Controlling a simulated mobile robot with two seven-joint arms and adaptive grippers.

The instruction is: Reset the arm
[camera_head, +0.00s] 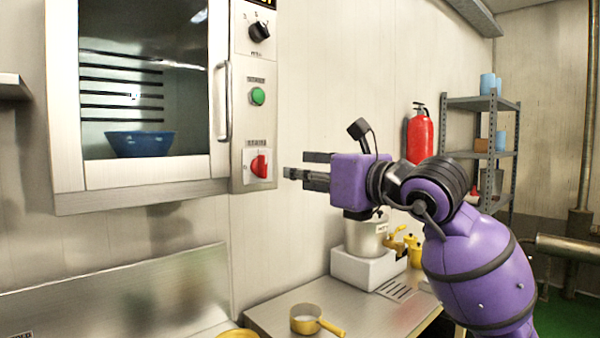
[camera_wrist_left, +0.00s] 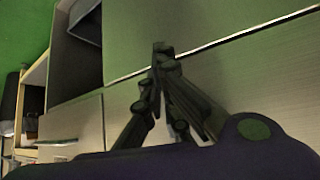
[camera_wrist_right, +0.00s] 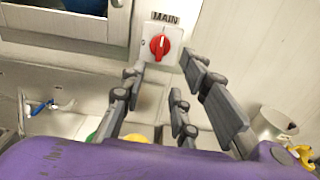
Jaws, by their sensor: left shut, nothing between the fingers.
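My right arm reaches in from the right in the head view, with its purple gripper (camera_head: 300,168) pointing left. That gripper is beside the oven's control panel, near the red main switch (camera_head: 260,166). In the right wrist view its fingers (camera_wrist_right: 162,76) are apart, with nothing between them. The red switch (camera_wrist_right: 160,44) shows on its white plate past the fingertips. My left gripper (camera_wrist_left: 160,48) shows only in the left wrist view. Its dark fingers meet at the tips and hold nothing, in front of a pale panelled surface.
The wall oven (camera_head: 130,190) holds a blue bowl (camera_head: 141,144). A green button (camera_head: 258,96) and black dial (camera_head: 259,31) are above the switch. Below are a yellow-handled pan (camera_head: 306,318), a pot (camera_head: 364,238) on a white block and a steel counter (camera_head: 262,320). An extinguisher (camera_head: 419,136) hangs behind.

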